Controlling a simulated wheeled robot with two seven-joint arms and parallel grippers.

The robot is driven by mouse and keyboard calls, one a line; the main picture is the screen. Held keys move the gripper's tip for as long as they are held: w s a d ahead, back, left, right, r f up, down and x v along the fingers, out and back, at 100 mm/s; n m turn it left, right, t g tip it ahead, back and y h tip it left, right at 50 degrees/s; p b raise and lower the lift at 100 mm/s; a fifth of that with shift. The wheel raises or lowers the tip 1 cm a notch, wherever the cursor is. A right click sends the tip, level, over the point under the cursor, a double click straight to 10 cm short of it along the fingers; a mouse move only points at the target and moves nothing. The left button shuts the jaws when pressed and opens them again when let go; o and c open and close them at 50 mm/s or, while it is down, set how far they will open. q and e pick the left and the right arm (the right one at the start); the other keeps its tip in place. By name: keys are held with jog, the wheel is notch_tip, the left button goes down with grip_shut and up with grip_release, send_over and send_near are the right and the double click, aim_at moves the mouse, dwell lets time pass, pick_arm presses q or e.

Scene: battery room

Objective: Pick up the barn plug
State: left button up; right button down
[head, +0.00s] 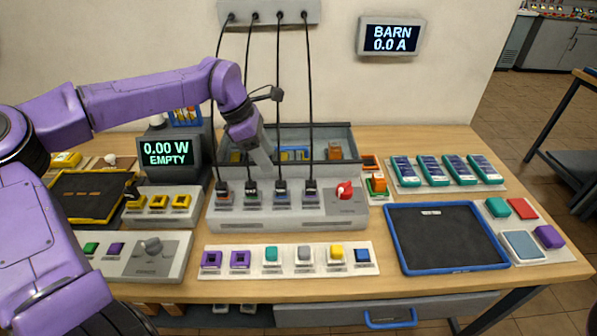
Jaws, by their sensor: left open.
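Several black plugs stand in a row in the grey socket strip (290,215), each on a black cable hanging from a box on the wall. From left to right they are a first plug (222,187), a second plug (251,187), a third plug (281,187) and a fourth plug (310,187). Their labels are too small to read, so I cannot tell which one is the barn plug. My left gripper (264,160) is open, above and behind the strip, between the second and third cables. Its fingertips are partly hard to make out. My right gripper is not in view.
A red knob (345,190) sits on the strip's right end. A grey bin (335,138) lies behind it. A wall display (390,37) reads BARN 0.0 A. A blue-rimmed mat (447,268) is empty at right. A strip of coloured blocks (290,268) lies in front.

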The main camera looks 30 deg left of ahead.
aim_at(279, 183)
pick_arm(q)
jog(key=f, duration=0.1)
jog(key=d+f+p, duration=0.1)
jog(key=s+d+f, duration=0.1)
jog(key=f, duration=0.1)
jog(key=shift+s, duration=0.1)
jog(key=shift+p+x, duration=0.7)
jog(key=shift+x, duration=0.1)
jog(key=f, duration=0.1)
jog(key=w+f, duration=0.1)
jog(key=w+d+f, duration=0.1)
jog(key=f, duration=0.1)
jog(key=shift+d, duration=0.1)
jog(key=shift+s+r, duration=0.2)
jog(key=shift+s, duration=0.25)
jog(key=c, duration=0.9)
grip_shut()
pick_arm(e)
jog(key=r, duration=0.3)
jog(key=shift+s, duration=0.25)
